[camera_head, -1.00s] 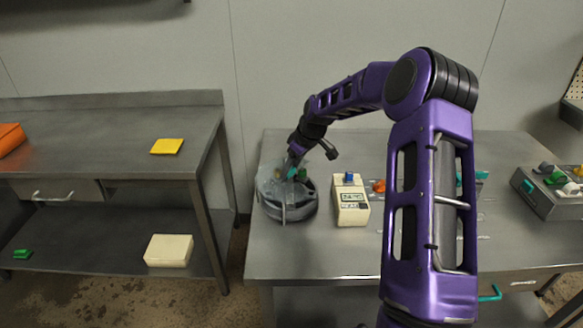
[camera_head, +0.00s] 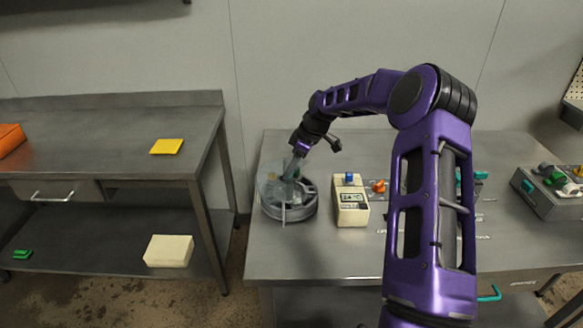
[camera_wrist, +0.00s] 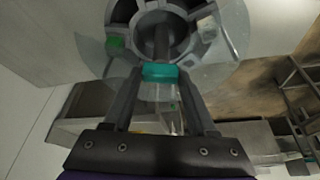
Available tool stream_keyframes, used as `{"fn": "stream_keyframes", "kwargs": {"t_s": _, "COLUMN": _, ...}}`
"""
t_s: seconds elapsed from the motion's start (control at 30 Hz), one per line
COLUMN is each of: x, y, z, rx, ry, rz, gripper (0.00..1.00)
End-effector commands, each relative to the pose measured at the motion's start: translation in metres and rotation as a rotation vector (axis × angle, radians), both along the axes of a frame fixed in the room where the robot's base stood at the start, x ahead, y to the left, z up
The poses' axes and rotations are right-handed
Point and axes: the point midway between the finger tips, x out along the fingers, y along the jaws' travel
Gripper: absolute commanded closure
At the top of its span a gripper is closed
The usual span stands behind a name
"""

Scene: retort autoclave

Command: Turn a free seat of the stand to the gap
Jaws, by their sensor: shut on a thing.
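The stand (camera_head: 290,212) is a round grey ring with spokes on the left of the right-hand table, with a clear cover over part of it. My gripper (camera_head: 289,178) reaches down onto it from behind. In the wrist view my gripper (camera_wrist: 160,76) is shut on a teal block (camera_wrist: 160,72) at the edge of the stand (camera_wrist: 162,10). A green piece (camera_wrist: 115,42) sits in the stand to the left, and a pale piece (camera_wrist: 207,28) to the right. The clear cover (camera_wrist: 236,40) spreads around the ring. I cannot make out the gap or which seats are free.
A cream device with a display (camera_head: 351,205) stands close right of the stand. An orange knob (camera_head: 379,186) is beyond it, and a grey box with coloured knobs (camera_head: 553,188) is far right. The left table (camera_head: 100,140) is separated by a floor gap.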

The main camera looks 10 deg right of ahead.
Motion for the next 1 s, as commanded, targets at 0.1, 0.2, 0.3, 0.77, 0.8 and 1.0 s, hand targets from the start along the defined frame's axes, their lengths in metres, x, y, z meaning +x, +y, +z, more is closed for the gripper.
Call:
{"fn": "stream_keyframes", "kwargs": {"t_s": 0.1, "x": 0.0005, "y": -0.0004, "z": 0.0005, "rx": -0.001, "ry": -0.002, "rz": 0.004, "gripper": 1.00}}
{"fn": "stream_keyframes", "kwargs": {"t_s": 0.2, "x": 0.0005, "y": -0.0004, "z": 0.0005, "rx": -0.001, "ry": -0.002, "rz": 0.005, "gripper": 1.00}}
{"fn": "stream_keyframes", "kwargs": {"t_s": 0.3, "x": 0.0005, "y": -0.0004, "z": 0.0005, "rx": -0.001, "ry": -0.002, "rz": 0.004, "gripper": 1.00}}
{"fn": "stream_keyframes", "kwargs": {"t_s": 0.77, "x": 0.0002, "y": -0.0002, "z": 0.0002, "rx": -0.001, "ry": -0.001, "rz": 0.004, "gripper": 0.12}}
{"fn": "stream_keyframes", "kwargs": {"t_s": 0.8, "x": 0.0002, "y": -0.0002, "z": 0.0002, "rx": -0.001, "ry": -0.001, "rz": 0.004, "gripper": 0.12}}
{"fn": "stream_keyframes", "kwargs": {"t_s": 1.0, "x": -0.0012, "y": -0.0034, "z": 0.0084, "rx": -0.001, "ry": -0.002, "rz": 0.002, "gripper": 0.12}}
